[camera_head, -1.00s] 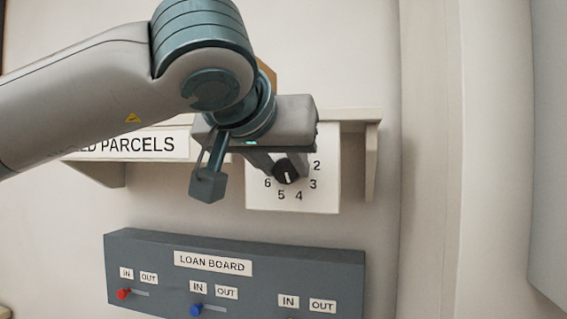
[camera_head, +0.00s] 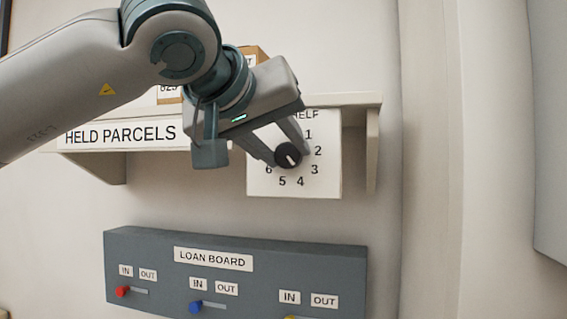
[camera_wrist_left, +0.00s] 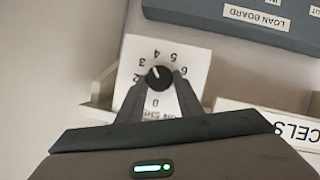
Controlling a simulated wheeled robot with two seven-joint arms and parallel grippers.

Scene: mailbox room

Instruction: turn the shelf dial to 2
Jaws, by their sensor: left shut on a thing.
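The shelf dial is a round black knob (camera_head: 288,156) with a white pointer line, on a white number plate (camera_head: 322,184) below the shelf. The pointer aims down and right, between 4 and 3 and nearer 4. The 2 is at the right of the knob. My left gripper (camera_head: 287,153) reaches in from the upper left, its fingers shut on the knob's two sides. The left wrist view shows the knob (camera_wrist_left: 159,78) upside down between both fingertips. The gripper hides part of the plate's top left. My right gripper is not in view.
The shelf (camera_head: 355,101) juts out above the plate, with a bracket (camera_head: 372,150) at its right. A parcel (camera_head: 254,54) stands on it behind my arm. The grey loan board (camera_head: 240,285) with coloured sliders is below. The wall right of the bracket is clear.

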